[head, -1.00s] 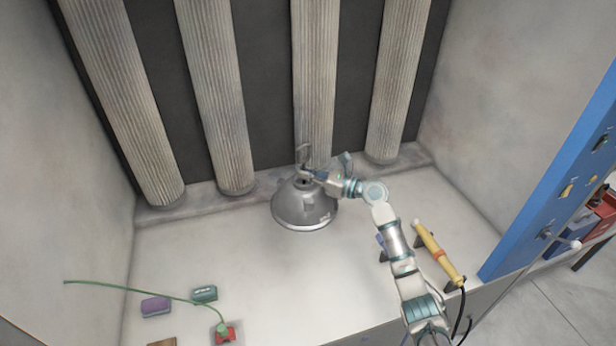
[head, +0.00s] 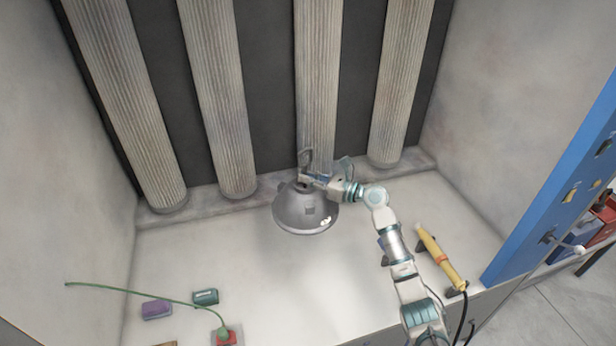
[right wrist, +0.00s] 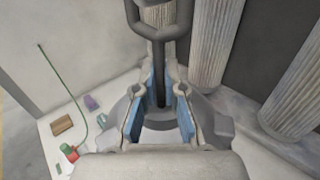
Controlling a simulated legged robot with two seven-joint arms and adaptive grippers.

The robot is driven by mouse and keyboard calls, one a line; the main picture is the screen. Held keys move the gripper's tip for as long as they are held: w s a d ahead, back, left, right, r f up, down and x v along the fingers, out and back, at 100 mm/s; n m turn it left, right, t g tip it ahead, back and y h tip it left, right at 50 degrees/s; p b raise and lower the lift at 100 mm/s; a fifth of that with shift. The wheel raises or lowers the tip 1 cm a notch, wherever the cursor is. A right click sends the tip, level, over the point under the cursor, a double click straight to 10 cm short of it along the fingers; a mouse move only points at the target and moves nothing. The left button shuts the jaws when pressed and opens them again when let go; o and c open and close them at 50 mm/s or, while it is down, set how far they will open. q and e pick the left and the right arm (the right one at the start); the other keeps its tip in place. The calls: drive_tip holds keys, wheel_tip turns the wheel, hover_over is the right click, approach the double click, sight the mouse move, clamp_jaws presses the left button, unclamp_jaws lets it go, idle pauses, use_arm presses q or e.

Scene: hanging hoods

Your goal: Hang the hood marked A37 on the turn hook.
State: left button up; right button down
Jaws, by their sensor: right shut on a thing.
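A grey dome-shaped hood (head: 305,212) hangs or is held near the middle of the head view, in front of the columns. A small pale mark shows low on its front, too small to read. My right gripper (head: 308,178) is at the hood's top, shut on its stem. In the right wrist view the gripper (right wrist: 159,100) has its blue pads on either side of the dark stem, with a thick grey ring (right wrist: 158,18) above. The hood's body (right wrist: 215,120) is partly hidden behind the fingers. I cannot make out the turn hook. My left gripper is not in view.
Ribbed columns (head: 215,90) stand along the back wall. A yellow tool (head: 440,255) with a cord lies at the right front. Purple (head: 157,309) and green (head: 206,297) blocks and a red block with a green stalk (head: 228,338) are at the left front. A blue panel (head: 555,190) borders the right.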

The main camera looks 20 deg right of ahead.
drive_tip(key=shift+f, duration=0.9)
drive_tip(key=c, duration=1.2)
unclamp_jaws()
drive_tip(key=shift+f, duration=0.1)
